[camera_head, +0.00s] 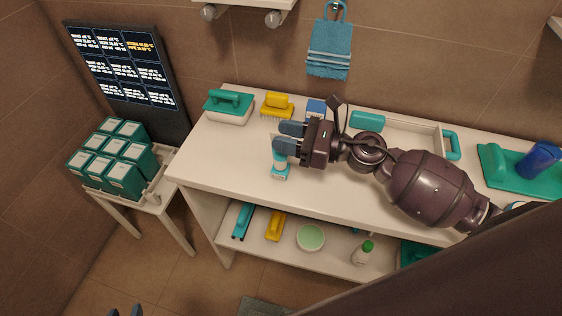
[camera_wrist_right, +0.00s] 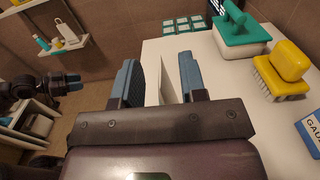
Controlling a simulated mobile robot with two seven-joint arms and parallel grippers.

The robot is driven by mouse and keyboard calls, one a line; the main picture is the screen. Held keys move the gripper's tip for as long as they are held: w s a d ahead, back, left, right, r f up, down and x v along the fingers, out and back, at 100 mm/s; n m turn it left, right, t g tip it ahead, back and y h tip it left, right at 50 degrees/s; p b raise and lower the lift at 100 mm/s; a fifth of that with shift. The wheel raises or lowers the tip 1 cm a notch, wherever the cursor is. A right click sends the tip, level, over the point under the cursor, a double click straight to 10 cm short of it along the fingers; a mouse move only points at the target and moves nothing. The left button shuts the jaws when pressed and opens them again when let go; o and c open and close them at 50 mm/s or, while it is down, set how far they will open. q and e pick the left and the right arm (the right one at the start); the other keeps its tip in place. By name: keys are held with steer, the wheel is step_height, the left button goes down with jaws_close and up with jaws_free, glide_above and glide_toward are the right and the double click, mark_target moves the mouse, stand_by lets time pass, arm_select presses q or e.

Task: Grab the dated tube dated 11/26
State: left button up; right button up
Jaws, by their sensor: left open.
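A white and teal tube (camera_head: 281,169) stands on the white table, just below my right gripper in the head view. Its printed date is too small to read. My right gripper (camera_head: 288,137) is above the tabletop with its blue fingers spread apart. In the wrist view my right gripper (camera_wrist_right: 160,82) has a pale upright shape (camera_wrist_right: 163,82) between its fingers; I cannot tell whether this is the tube or the table. The near finger hides part of the tube. My left gripper (camera_head: 125,310) shows only its tips at the bottom edge of the head view, open and away from the table.
A teal-handled brush (camera_head: 228,107), a yellow brush (camera_head: 277,106) and a blue gauze box (camera_wrist_right: 311,130) stand behind the right gripper. A tray with teal handles (camera_head: 405,128) lies behind my right arm. Teal boxes (camera_head: 115,160) fill a side stand. The table's left front is clear.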

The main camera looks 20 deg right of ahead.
arm_select(q)
steer(key=shift+w+r, duration=0.2)
steer(key=shift+r, duration=0.15)
arm_select(e)
steer(key=shift+w+a, duration=0.35)
steer(key=shift+a, duration=0.15)
steer(key=shift+c, duration=0.5)
jaws_close()
arm_select(q)
steer(key=shift+s, duration=0.1)
